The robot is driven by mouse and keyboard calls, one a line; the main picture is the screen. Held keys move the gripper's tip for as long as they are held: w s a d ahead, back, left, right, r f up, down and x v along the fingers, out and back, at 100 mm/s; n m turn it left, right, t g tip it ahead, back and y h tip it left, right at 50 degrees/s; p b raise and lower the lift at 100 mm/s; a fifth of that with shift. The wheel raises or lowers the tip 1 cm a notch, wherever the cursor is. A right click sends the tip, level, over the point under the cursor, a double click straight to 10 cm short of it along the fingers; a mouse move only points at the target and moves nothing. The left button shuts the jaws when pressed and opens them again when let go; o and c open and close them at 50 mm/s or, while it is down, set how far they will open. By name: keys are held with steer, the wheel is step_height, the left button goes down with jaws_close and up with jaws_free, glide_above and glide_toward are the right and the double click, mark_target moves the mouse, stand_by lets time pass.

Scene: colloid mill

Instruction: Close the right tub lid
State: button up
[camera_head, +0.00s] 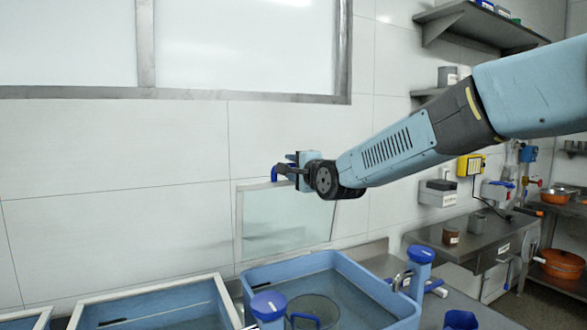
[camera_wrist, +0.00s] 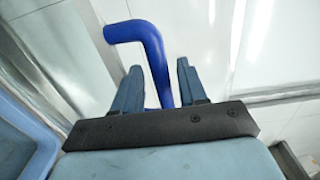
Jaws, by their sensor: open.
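The right tub (camera_head: 345,268) is a blue, open-topped basin at the bottom centre of the head view. Its lid (camera_head: 285,225), a clear panel in a pale frame, stands raised at the tub's back, near the wall. A blue bent handle (camera_wrist: 150,55) is by the lid's top edge. My gripper (camera_head: 292,170) is up at that handle. In the wrist view my gripper (camera_wrist: 160,82) is open, and part of the handle lies between its two fingers. Whether a finger touches the handle I cannot tell. The lid is partly hidden behind my gripper and arm.
Other blue tubs with pale rims (camera_head: 150,305) lie to the left. Blue-capped posts (camera_head: 421,255) stand at the right tub's front and right side. A steel counter (camera_head: 480,240) and shelves (camera_head: 470,22) are at the right. The wall is close behind the lid.

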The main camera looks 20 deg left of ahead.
steer(key=shift+w+a, duration=0.25)
jaws_close()
steer(key=shift+f, duration=0.1)
stand_by(0.4)
steer(key=shift+d, duration=0.15)
steer(key=shift+f, duration=0.1)
